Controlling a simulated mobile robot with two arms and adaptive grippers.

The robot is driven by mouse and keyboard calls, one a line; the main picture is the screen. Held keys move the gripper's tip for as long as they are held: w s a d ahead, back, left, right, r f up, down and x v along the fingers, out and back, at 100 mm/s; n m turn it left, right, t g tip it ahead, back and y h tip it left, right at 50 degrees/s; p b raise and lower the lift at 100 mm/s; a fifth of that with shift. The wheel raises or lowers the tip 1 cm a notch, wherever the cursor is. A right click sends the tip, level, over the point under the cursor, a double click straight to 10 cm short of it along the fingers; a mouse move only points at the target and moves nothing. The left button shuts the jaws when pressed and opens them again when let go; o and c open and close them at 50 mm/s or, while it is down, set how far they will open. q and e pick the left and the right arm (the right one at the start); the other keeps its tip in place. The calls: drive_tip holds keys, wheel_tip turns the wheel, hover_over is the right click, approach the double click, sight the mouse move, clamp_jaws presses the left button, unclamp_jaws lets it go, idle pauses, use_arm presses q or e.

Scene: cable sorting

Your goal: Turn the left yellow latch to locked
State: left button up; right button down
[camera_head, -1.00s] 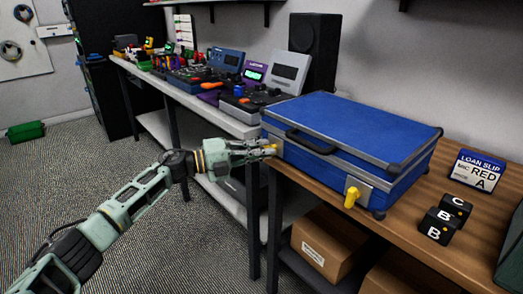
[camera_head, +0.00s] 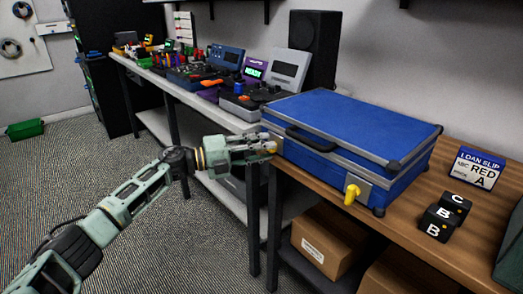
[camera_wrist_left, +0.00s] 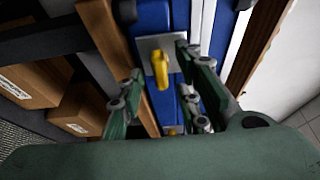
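The blue case (camera_head: 350,125) lies closed on the wooden bench, with two yellow latches on its front. The left yellow latch (camera_head: 271,147) is at the case's left front, mostly hidden by my left gripper (camera_head: 270,146). A small yellow piece of it shows in the left wrist view (camera_wrist_left: 171,131), low between the fingers. My left gripper is open, its fingers apart around that latch; contact cannot be told. The right yellow latch (camera_head: 352,193) sits on a metal plate, its lever slanting; it also shows in the left wrist view (camera_wrist_left: 160,68). My right gripper is not in view.
A loan slip sign (camera_head: 478,170) and black lettered cubes (camera_head: 437,223) stand on the wooden bench (camera_head: 400,217) right of the case. A light bench (camera_head: 190,91) with devices runs to the left. Cardboard boxes (camera_head: 325,242) sit below. The floor in front is free.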

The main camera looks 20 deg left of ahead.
use_arm(q)
drive_tip(key=v, duration=1.2)
drive_tip(key=shift+d, duration=0.1)
